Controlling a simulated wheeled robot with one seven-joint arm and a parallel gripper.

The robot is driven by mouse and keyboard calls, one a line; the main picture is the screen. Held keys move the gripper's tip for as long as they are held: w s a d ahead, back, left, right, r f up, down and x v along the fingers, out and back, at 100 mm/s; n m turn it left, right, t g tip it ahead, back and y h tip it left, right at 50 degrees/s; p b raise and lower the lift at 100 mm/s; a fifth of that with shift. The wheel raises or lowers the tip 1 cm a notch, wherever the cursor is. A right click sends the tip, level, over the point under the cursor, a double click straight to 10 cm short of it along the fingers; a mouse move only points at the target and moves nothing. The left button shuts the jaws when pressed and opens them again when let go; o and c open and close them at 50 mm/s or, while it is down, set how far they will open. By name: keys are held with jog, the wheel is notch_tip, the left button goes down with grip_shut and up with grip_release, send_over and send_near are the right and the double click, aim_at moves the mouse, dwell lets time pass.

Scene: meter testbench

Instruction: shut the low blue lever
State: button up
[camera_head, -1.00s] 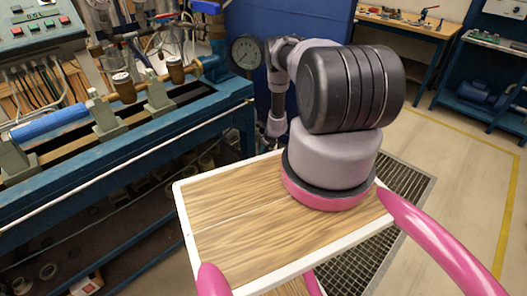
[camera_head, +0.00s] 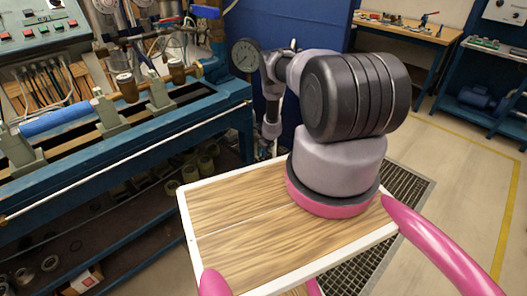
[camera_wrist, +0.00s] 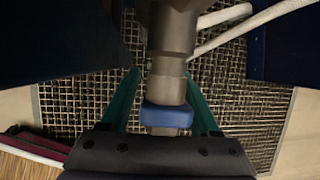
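In the wrist view, a short blue lever-like piece (camera_wrist: 166,116) lies across a grey vertical pipe (camera_wrist: 168,88), close in front of the wrist. My gripper (camera_wrist: 161,74) has two green fingers, one on each side of the pipe and the blue piece. The fingers stand apart, with a narrow gap visible at the left; contact at the right is unclear. In the head view, my arm reaches down at the bench's right end, and the fingertips and low lever cannot be made out there.
The blue test bench (camera_head: 150,150) stands at left with a pressure gauge (camera_head: 245,55) at its right end. A blue handle (camera_head: 206,12) is higher up. In the wrist view, pale hoses (camera_wrist: 235,25) pass at upper right, dark blue panels flank the pipe, and a floor grating (camera_wrist: 70,100) lies below.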

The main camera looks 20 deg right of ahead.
jog(key=v, duration=1)
jog(key=shift+s+r, duration=0.15)
jog(key=shift+r, duration=0.25)
